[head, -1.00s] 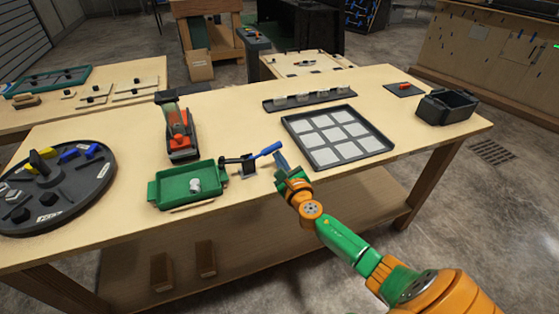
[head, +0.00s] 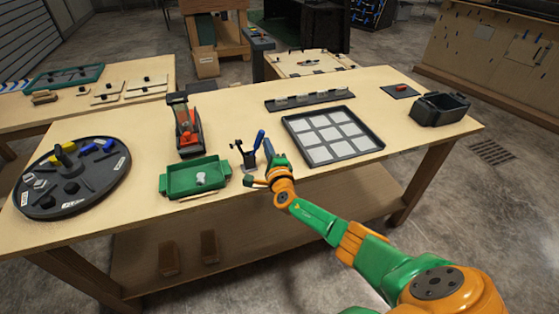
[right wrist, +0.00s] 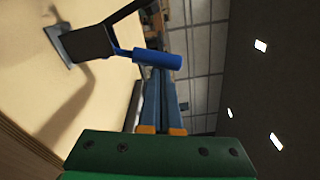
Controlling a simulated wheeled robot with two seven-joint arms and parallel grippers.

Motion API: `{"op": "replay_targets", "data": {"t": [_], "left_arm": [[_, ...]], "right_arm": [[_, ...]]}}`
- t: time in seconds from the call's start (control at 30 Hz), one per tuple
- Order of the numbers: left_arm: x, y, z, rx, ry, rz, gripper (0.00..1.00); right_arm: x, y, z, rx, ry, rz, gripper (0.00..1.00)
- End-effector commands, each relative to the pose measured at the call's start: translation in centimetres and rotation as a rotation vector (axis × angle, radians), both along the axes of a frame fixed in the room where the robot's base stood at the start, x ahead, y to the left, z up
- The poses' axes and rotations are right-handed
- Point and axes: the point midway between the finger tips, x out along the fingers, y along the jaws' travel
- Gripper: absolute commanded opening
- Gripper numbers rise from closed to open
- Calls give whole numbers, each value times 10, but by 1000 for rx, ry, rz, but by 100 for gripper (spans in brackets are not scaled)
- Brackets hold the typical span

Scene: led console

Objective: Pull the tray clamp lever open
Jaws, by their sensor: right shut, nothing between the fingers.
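The tray clamp (head: 249,158) is a small black clamp on the table at the right end of the green tray (head: 176,188). Its lever's blue handle (head: 259,139) stands steeply, tilted slightly right. The black clamp arm also points up. My right gripper (head: 269,148) is shut and empty, its fingertips close to the right side of the handle. In the right wrist view the blue handle (right wrist: 157,59) crosses the tips of the closed fingers (right wrist: 160,92); I cannot tell whether they touch. The clamp body (right wrist: 87,42) shows beyond. My left gripper is out of view.
A white piece (head: 201,179) lies in the green tray. A black grid tray (head: 369,147) is right of the gripper. A red-and-black device (head: 188,130) stands behind the green tray, and a round dark turntable (head: 106,178) is at left. The table front is clear.

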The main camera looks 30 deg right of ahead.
Motion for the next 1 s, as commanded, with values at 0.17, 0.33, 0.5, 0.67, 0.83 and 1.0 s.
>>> {"op": "replay_targets", "data": {"t": [0.17,0.33,0.5,0.67,0.83,1.0], "left_arm": [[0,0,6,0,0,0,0],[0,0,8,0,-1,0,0],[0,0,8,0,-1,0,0],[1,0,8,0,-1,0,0],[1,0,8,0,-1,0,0],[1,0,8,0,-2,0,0]], "right_arm": [[2,5,4,5,-1,1,0],[2,7,5,7,-1,0,0],[2,8,5,8,-1,0,0],[2,8,4,8,-1,0,0],[2,8,4,8,-1,0,0],[2,5,4,7,-1,0,0]]}}
